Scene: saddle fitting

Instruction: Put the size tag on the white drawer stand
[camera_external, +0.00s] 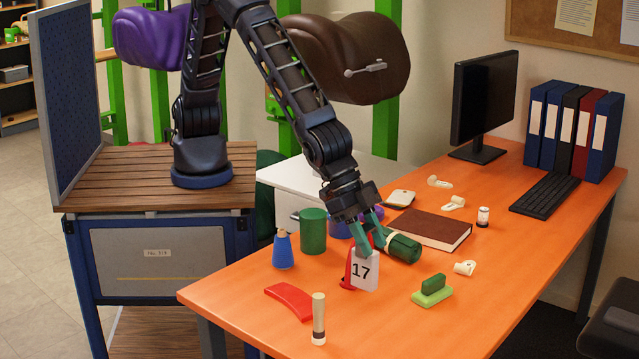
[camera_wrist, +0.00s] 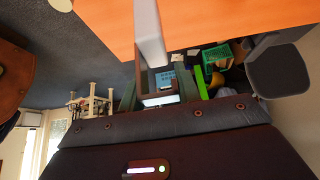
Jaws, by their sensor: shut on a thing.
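The size tag (camera_external: 365,271) is a white plate marked 17. My gripper (camera_external: 370,240), with teal fingers, is shut on its upper part and holds it upright at the orange table. I cannot tell whether its lower edge touches the table. A red piece (camera_external: 348,272) shows just behind the tag; I cannot tell whether it is joined to it. In the wrist view a pale slab (camera_wrist: 150,35) reaches down from the top, perhaps the tag. The white drawer stand (camera_external: 285,177) is behind the table's left part; its top looks bare, and my arm and the table hide parts of it.
A green mug (camera_external: 313,232) and blue bottle (camera_external: 282,250) stand left of my gripper. A green cylinder (camera_external: 405,248) lies close on its right, by a brown book (camera_external: 432,229).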

